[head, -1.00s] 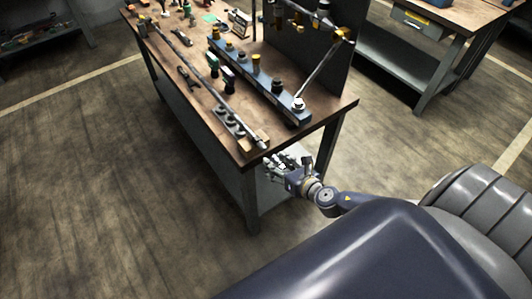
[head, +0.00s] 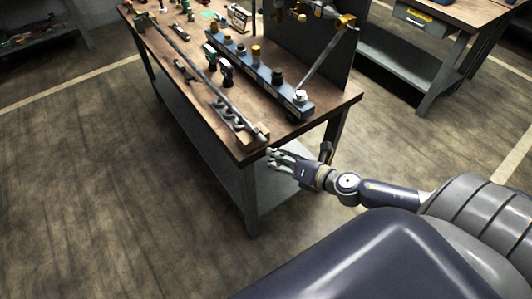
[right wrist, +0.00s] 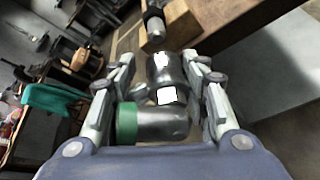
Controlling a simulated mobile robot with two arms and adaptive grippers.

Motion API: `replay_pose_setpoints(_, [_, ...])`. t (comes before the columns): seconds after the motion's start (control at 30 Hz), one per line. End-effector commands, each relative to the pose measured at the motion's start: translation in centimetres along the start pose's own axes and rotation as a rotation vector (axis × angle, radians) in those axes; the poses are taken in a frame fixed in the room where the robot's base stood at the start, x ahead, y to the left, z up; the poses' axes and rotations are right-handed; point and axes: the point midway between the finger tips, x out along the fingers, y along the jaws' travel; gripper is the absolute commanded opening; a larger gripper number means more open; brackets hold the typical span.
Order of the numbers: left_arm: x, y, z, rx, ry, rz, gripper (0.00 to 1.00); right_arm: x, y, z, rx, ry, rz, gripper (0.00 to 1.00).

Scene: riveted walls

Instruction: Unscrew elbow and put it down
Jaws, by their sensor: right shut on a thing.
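The elbow (right wrist: 165,120) is a grey metal bend with a green band on its left end, seen close up in the right wrist view. My right gripper (right wrist: 158,60) is shut on it, with fingers on both sides. The end of a pipe (right wrist: 155,28) lies just beyond the elbow's upper opening; I cannot tell whether they touch. In the head view my right gripper (head: 272,156) is just off the near corner of the workbench (head: 310,118), where the long pipe (head: 195,65) ends. The elbow is hard to make out there. My left gripper is not in view.
A wooden block (head: 250,138) stands at the bench corner by the pipe end. A blue rail (head: 262,78) with several fittings runs alongside the pipe. A second bench (head: 440,40) stands at the upper right. The floor left of the bench is clear.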

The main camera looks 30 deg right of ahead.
Motion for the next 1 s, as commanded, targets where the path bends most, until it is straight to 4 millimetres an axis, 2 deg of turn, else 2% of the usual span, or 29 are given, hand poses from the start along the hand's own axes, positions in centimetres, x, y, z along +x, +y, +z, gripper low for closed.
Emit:
replay_pose_setpoints(0.03, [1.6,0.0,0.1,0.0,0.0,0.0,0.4,0.2,-0.5,-0.5,0.036,0.001,0.015,0.0])
replay_pose_setpoints(0.3, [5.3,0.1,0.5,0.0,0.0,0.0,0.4,0.2,-0.6,-0.4,0.267,0.02,0.11,0.0])
replay_pose_setpoints(0.57, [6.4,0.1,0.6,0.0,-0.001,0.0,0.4,0.0,-0.3,0.1,0.415,0.033,0.172,0.0])
replay_pose_setpoints(0.63, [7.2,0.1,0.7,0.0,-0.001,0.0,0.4,0.1,-0.5,0.0,0.469,0.036,0.194,0.0])
replay_pose_setpoints(0.8, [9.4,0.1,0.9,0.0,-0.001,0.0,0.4,0.2,-0.8,-0.2,0.747,0.056,0.31,0.0])
replay_pose_setpoints(1.0, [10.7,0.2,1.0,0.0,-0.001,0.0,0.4,0.1,-0.8,0.1,1.092,0.087,0.456,0.0])
